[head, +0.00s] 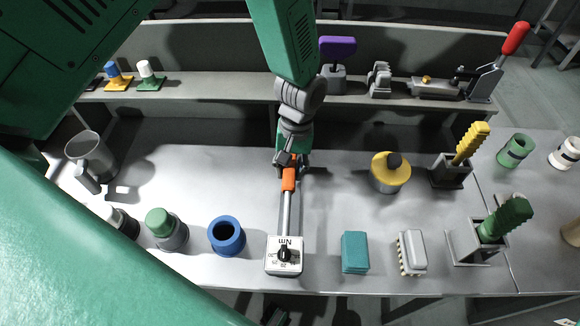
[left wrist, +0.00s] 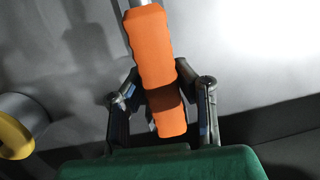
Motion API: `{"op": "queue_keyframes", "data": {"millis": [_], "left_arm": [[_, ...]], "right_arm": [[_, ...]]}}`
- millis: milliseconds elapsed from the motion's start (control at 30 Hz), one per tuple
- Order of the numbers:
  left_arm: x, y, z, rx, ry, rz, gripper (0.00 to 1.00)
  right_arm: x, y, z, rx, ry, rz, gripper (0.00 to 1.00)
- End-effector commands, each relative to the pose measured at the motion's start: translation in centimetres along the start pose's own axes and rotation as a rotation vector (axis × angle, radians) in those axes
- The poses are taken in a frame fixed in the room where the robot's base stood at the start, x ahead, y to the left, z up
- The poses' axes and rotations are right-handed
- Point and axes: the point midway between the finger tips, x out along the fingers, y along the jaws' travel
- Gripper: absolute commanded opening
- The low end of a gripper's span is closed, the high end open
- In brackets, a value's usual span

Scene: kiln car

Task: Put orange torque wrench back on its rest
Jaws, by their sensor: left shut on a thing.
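The orange torque wrench has an orange handle (head: 289,180) and a thin metal shaft that runs toward the near edge of the bench. The shaft ends at a white block with a black dial marked Nm (head: 284,262); I cannot tell whether they are joined. My left gripper (head: 288,163) is shut on the far end of the handle. In the left wrist view the orange handle (left wrist: 150,50) lies between the two fingers of the left gripper (left wrist: 162,110). I cannot tell which object is the wrench's rest. My right gripper is not in view.
A blue ring (head: 227,236) and green-capped jar (head: 167,230) stand left of the wrench. A teal block (head: 355,252), a brush (head: 411,252) and a yellow-topped pot (head: 390,172) are to its right. A raised shelf (head: 210,86) with small tools runs along the back.

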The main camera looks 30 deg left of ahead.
Motion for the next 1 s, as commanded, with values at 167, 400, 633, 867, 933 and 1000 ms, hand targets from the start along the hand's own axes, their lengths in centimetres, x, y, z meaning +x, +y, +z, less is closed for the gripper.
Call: {"op": "queue_keyframes", "data": {"millis": [167,400,633,867,933,1000], "left_arm": [[0.56,0.04,-0.11,0.0,0.0,0.0,0.0],[0.6,0.03,-0.14,0.0,0.0,0.0,0.48],[0.63,0.05,-0.14,0.0,0.0,0.0,0.48],[0.63,0.05,-0.14,0.0,0.0,0.0,0.48],[0.63,0.05,-0.14,0.0,0.0,0.0,0.48],[0.63,0.05,-0.14,0.0,0.0,0.0,0.48]], "right_arm": [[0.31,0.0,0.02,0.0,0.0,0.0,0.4],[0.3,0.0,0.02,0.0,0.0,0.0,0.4],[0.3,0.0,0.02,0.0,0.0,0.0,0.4],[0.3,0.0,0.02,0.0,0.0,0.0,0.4],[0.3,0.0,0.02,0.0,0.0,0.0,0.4],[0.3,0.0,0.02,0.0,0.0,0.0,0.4]]}}
